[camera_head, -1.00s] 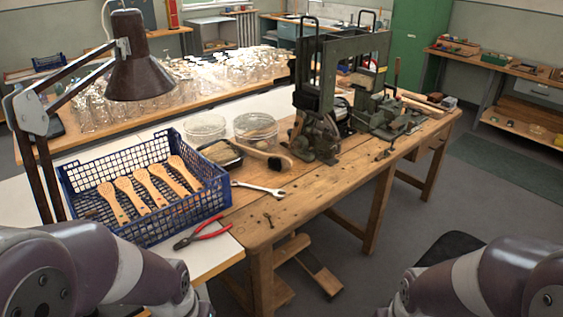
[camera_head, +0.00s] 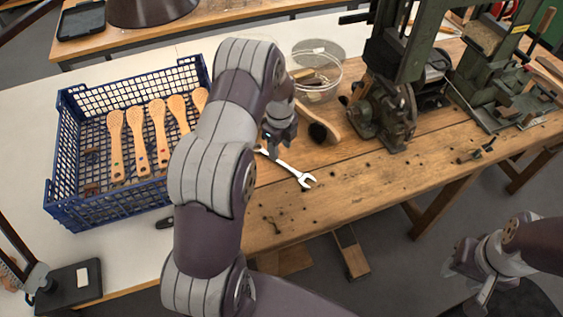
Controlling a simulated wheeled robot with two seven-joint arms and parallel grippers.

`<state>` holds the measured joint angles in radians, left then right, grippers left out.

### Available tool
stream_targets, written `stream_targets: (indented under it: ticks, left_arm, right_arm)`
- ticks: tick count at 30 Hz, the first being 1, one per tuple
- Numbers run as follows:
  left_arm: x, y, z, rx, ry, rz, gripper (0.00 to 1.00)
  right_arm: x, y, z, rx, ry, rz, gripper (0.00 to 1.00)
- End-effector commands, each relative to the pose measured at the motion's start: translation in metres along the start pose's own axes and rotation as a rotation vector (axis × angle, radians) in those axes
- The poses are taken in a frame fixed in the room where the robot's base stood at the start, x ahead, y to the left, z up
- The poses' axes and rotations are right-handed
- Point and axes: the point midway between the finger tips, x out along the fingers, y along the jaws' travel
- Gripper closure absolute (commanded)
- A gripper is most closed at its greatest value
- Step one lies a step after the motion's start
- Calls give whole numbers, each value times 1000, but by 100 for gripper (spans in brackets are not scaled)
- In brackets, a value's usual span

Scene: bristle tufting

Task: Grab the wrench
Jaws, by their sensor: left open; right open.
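The silver open-ended wrench (camera_head: 297,175) lies flat on the wooden workbench, right of the blue crate. Its open jaw end points to the lower right; its upper-left end is partly covered by my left gripper. My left gripper (camera_head: 270,150) points down over that upper-left end, open, with nothing seen between its fingers. Whether the fingers touch the wrench cannot be told. My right gripper (camera_head: 472,280) is open and empty at the lower right, off the bench's front edge.
The blue crate (camera_head: 75,205) with several wooden brush blanks (camera_head: 138,140) stands at left. A brush (camera_head: 320,125) and clear round containers (camera_head: 315,75) lie behind the wrench. Green machines (camera_head: 385,110) stand at right. The bench front right of the wrench is mostly clear.

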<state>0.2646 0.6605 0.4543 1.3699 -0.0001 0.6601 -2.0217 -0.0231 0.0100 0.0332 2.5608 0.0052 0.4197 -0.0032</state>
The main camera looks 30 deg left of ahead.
Motion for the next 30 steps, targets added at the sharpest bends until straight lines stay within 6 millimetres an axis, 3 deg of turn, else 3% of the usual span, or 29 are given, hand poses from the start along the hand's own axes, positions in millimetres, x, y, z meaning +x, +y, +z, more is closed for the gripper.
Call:
stream_targets:
  ticks: [12,20,25,30]
  left_arm:
    - [62,-3,-1,-1,0,0,49]
    - [68,-4,0,-2,-2,-4,49]
    - [68,-4,0,-2,-2,-3,100]
    - [68,-4,0,-2,-2,-4,100]
  right_arm:
    - [-14,0,-2,0,0,0,57]
    - [-14,0,-2,0,0,0,57]
    - [-14,0,-2,0,0,0,57]
    - [-14,0,-2,0,0,0,57]
